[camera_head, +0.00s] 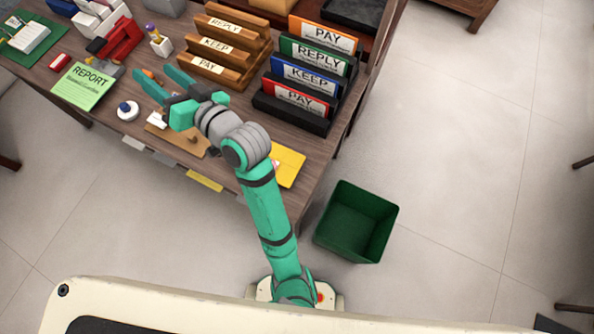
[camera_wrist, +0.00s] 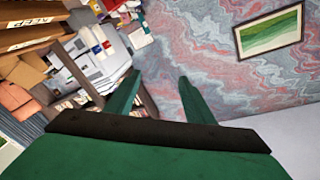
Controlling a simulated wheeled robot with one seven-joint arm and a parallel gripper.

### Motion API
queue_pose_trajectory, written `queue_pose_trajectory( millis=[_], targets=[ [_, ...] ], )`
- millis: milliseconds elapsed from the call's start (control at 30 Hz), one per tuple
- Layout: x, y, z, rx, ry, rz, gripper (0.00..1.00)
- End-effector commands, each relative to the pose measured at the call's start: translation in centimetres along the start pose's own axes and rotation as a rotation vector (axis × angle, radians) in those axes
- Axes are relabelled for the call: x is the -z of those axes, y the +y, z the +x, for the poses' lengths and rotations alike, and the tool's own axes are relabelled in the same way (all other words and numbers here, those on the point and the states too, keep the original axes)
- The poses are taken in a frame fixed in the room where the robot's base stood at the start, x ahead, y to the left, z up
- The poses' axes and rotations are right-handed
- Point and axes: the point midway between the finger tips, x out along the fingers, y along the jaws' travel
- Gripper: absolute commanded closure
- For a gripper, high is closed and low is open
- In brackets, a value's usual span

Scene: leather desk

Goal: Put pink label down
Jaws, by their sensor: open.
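My gripper (camera_head: 156,76) is open above the desk's left part, with its fingers apart and pointing to the upper left. It also shows in the wrist view (camera_wrist: 158,79), with nothing between the fingers. I cannot make out a pink label for sure. A small pinkish-white patch (camera_head: 275,163) shows on a yellow sheet (camera_head: 289,168) near the desk's front edge, partly behind my arm; it is too small to identify.
A green REPORT sheet (camera_head: 83,86) and a round white-and-blue item (camera_head: 128,110) lie left of my gripper. Coloured folders (camera_head: 298,96) stand in black holders at the right. Wooden label trays (camera_head: 214,68) stand behind. A green bin (camera_head: 356,222) stands on the floor.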

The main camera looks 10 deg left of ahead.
Motion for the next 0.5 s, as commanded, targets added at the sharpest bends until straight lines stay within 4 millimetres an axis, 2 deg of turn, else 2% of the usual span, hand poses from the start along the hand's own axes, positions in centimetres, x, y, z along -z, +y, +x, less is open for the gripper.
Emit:
queue_pose_trajectory(
  millis=[267, 500],
  targets=[
    [-1.7, 5.9, -4.7, -0.213, 0.226, 0.119, 0.52],
    [-6.0, 10.7, -11.4, -0.448, 0.335, 0.139, 0.52]
  ],
)
